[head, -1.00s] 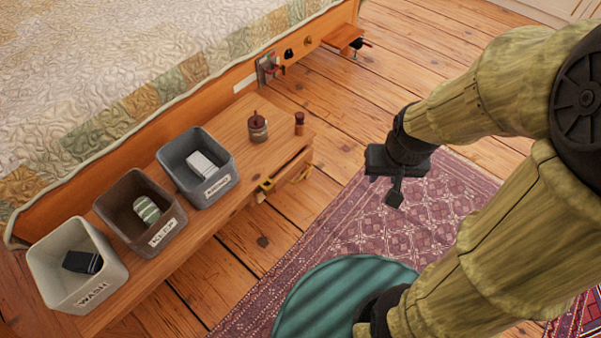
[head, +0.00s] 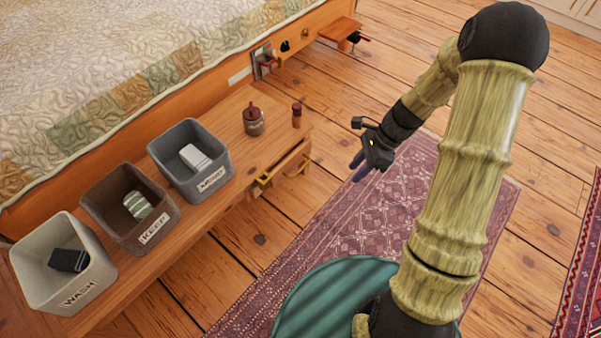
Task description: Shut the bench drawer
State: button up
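The wooden bench (head: 225,205) runs along the foot of the bed. Its drawer (head: 286,163) is at the right end of the front side and stands out a little from the bench.
Three bins, white (head: 30,285), brown (head: 100,205) and grey (head: 167,165), stand on the bench, each with an item inside. A jar (head: 253,122) and a small bottle (head: 297,115) stand above the drawer. The patterned rug (head: 330,225) before it is free.

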aim_at(302, 169)
jog(key=w+f+m+t+y+b, duration=0.2)
jog(key=w+f+m+y, duration=0.3)
jog(key=f+m, duration=0.6)
jog(key=w+f+m+t+y+b, duration=0.3)
jog(key=w+f+m+t+y, duration=0.1)
jog(key=f+m, duration=0.6)
jog(key=shift+w+d+f+m+y, duration=0.4)
jog(key=shift+w+m+y, duration=0.2)
jog(key=shift+w+m, duration=0.5)
jog(key=shift+w+a, duration=0.1)
jog(key=shift+w, duration=0.05)
jog(key=b+x, duration=0.7)
jog(key=x, duration=1)
jog(key=shift+w+a, duration=0.1)
jog(key=shift+w, duration=0.05)
jog(key=shift+c, duration=0.2)
grip_shut()
